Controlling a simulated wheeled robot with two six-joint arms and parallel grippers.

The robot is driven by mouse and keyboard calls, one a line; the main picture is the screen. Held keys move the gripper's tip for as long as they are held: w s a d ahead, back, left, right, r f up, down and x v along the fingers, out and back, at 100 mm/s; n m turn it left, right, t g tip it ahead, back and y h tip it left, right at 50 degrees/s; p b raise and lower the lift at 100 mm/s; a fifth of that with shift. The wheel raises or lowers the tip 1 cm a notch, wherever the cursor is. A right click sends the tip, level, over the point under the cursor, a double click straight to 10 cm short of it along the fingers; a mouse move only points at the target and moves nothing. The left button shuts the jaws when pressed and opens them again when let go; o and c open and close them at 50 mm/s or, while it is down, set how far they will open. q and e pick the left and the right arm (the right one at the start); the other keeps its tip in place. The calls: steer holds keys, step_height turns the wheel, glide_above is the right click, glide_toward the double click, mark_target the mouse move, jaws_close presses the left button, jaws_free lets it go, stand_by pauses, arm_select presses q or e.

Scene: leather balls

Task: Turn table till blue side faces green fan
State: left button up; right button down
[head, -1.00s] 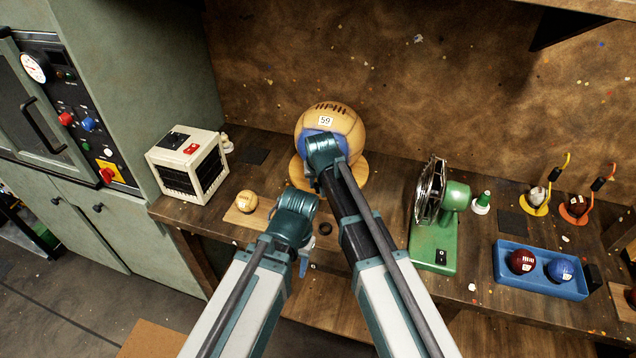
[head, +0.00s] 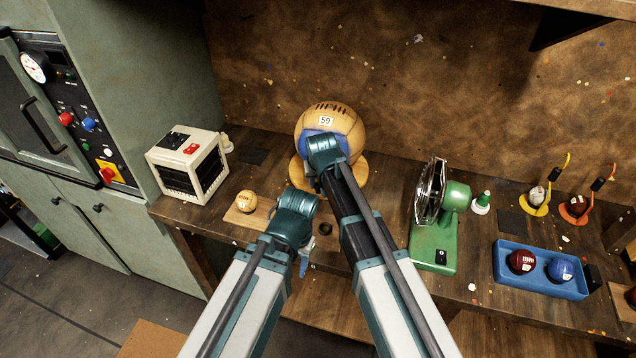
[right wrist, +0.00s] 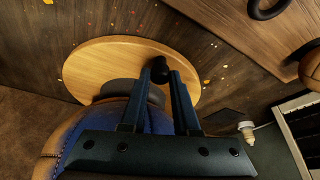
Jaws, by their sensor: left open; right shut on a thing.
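A large tan ball (head: 338,125) with a "59" label sits on the round wooden turntable (head: 361,172). Its blue side (head: 314,142) faces the front, towards me, and is partly hidden by my right arm. The green fan (head: 436,225) stands to the right, its cage towards the turntable. In the right wrist view, my right gripper (right wrist: 159,78) is shut on a black knob (right wrist: 158,66) at the turntable's edge (right wrist: 85,70), beside the ball's blue patch (right wrist: 105,125). My left gripper (head: 303,262) is open and empty at the front of the bench, apart from the turntable.
A cream heater box (head: 188,165) and a small tan ball (head: 246,201) on a board are at the left. A blue tray (head: 541,270) with a dark red and a blue ball is at the right. A black ring (head: 325,228) lies before the turntable.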

mark_target(360, 184)
steer(key=shift+d, duration=0.15)
